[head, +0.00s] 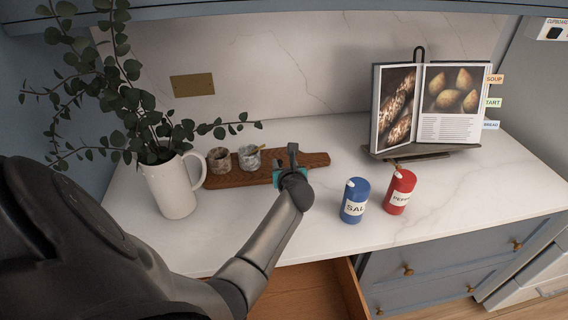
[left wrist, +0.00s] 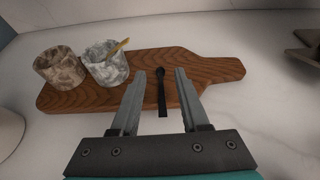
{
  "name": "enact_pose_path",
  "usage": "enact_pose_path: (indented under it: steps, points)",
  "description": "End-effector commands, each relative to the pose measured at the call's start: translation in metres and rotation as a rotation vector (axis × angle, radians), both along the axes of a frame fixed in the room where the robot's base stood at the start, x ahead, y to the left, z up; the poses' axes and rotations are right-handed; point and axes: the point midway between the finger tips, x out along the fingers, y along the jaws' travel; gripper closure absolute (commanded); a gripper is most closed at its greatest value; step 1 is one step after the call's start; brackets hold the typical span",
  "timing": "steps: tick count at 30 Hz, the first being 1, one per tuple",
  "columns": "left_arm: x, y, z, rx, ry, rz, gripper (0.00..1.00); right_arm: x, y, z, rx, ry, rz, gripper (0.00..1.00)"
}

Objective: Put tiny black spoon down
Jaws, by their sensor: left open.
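The tiny black spoon (left wrist: 161,92) lies on the wooden board (left wrist: 205,72) in the left wrist view, to the right of two small stone pots. My left gripper (left wrist: 160,76) is open, with one finger on each side of the spoon and a gap to both. In the head view my left gripper (head: 288,158) is over the right part of the board (head: 228,180), and I cannot make out the spoon there. My right gripper is in neither view.
A brown pot (head: 219,160) and a grey pot (head: 249,157) holding a small light stick stand on the board. A white vase (head: 172,188), blue salt tin (head: 354,200), red pepper tin (head: 400,192) and cookbook (head: 447,105) stand around. A drawer (head: 310,290) is open below.

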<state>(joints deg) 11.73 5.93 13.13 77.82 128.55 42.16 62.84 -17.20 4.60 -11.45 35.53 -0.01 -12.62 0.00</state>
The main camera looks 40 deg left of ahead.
Motion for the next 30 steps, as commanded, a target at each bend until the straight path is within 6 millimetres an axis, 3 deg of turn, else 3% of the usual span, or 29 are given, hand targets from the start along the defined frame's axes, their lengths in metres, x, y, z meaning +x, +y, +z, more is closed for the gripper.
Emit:
enact_pose_path:
  steps: [5,24,30]
  points:
    - [0.000,0.000,0.006,0.001,-0.001,0.000,0.55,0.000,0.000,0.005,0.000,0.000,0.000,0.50]
    - [-0.058,-0.070,0.041,-0.003,0.000,0.000,0.55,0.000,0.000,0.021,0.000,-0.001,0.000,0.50]
    - [-0.069,-0.083,0.048,-0.001,0.000,-0.001,0.55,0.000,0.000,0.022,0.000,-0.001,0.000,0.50]
